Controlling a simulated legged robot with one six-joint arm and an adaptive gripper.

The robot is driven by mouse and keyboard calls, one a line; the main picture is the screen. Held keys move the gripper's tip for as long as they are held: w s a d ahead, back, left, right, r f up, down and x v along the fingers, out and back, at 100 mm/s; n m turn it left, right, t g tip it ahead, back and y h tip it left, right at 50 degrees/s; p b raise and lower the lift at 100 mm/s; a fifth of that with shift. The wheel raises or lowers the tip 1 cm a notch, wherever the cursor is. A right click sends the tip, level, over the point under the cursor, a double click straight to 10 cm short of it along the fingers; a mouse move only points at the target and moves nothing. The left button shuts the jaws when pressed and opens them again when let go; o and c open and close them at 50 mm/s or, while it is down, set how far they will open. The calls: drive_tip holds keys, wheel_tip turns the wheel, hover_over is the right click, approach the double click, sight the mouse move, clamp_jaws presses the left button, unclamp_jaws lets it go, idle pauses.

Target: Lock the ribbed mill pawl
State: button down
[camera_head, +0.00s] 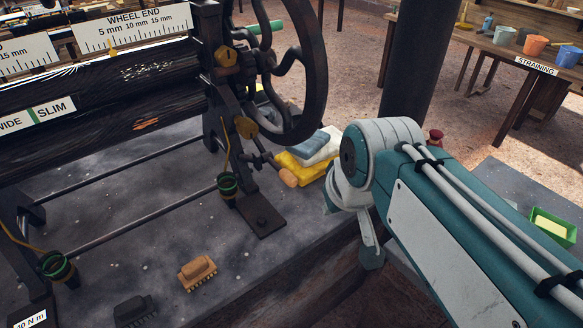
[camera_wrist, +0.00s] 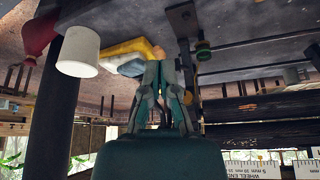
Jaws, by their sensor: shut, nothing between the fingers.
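The mill (camera_head: 130,80) stands at the left of the head view, with a dark handwheel (camera_head: 318,70) at its right end. A lever with a wooden knob (camera_head: 289,178) sticks out low on the end frame, below brass-coloured parts (camera_head: 246,127). I cannot tell for certain which part is the pawl. In the wrist view, which is turned over, the wooden knob (camera_wrist: 158,52) shows just beyond the fingertips. My gripper (camera_wrist: 164,66) is shut and empty, pointing toward the knob; contact cannot be told. In the head view my arm hides most of the gripper, right of the knob.
Folded yellow and blue-grey cloths (camera_head: 306,155) lie behind the knob. A brown brush (camera_head: 197,272) and a dark brush (camera_head: 134,310) lie on the bench front. Green-rimmed cups (camera_head: 228,185) hang by the rods. A dark post (camera_head: 418,60) stands behind my arm. A white cylinder (camera_wrist: 78,52) shows in the wrist view.

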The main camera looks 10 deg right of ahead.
sight(289, 173)
drive_tip(key=w+d+r+n+g+y, duration=0.1)
drive_tip(key=w+n, duration=0.1)
drive_tip(key=w, duration=0.9)
drive_tip(key=w+d+r+n+g, duration=0.1)
drive_tip(key=w+d+r, duration=0.1)
drive_tip(key=w, duration=1)
drive_tip(key=shift+d+n+y, duration=0.2)
drive_tip(key=shift+n+y, duration=0.2)
drive_tip(key=shift+f, duration=0.1)
drive_tip(key=x, duration=1.9)
drive_tip(key=shift+f, duration=0.4)
drive_tip(key=shift+s, duration=0.1)
